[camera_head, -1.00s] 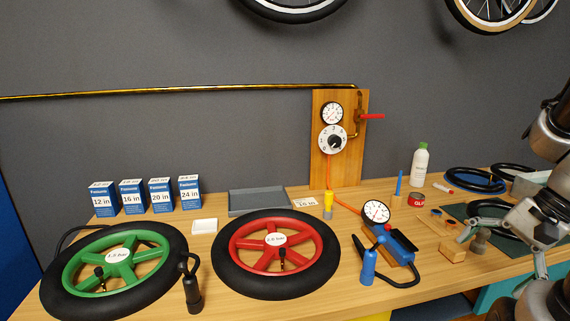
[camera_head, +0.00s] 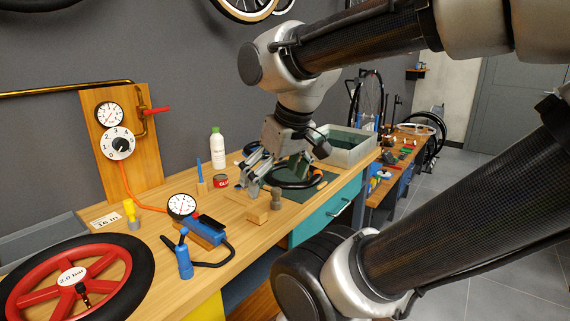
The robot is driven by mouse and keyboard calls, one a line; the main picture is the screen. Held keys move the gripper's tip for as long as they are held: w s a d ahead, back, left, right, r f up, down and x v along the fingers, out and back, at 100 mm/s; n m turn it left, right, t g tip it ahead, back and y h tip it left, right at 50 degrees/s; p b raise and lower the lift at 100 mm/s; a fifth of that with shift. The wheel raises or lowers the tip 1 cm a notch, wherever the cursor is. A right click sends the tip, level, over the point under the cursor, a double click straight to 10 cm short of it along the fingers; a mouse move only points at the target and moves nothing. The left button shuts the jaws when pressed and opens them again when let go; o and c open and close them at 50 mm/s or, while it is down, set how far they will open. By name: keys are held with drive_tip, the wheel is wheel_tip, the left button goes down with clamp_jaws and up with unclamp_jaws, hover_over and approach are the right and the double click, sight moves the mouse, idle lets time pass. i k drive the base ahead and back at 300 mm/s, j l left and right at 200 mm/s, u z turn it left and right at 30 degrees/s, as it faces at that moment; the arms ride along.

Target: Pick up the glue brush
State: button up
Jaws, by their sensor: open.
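A slim blue upright tool (camera_head: 199,172), which may be the glue brush, stands in a small wooden block on the bench. Its details are too small to be sure. A red glue tin (camera_head: 220,181) is just right of it. My gripper (camera_head: 250,178) is open, fingers pointing down and to the left, to the right of the tin and above the bench. I see nothing between its fingers. Part of the bench behind the gripper is hidden.
A white bottle with a green cap (camera_head: 217,148) stands behind. A wooden block (camera_head: 258,214) and a small grey-brown post (camera_head: 276,197) are in front of the gripper. A green mat (camera_head: 322,181), a grey basin (camera_head: 346,153), a gauge (camera_head: 182,206) and a blue pump (camera_head: 207,231) surround this area.

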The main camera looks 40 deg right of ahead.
sight(201, 178)
drive_tip(key=i+l+u, duration=0.1)
drive_tip(key=l, duration=0.4)
drive_tip(key=i+l+u, duration=0.15)
drive_tip(key=l, duration=0.35)
drive_tip(key=i+l+u, duration=0.1)
drive_tip(key=l, duration=0.4)
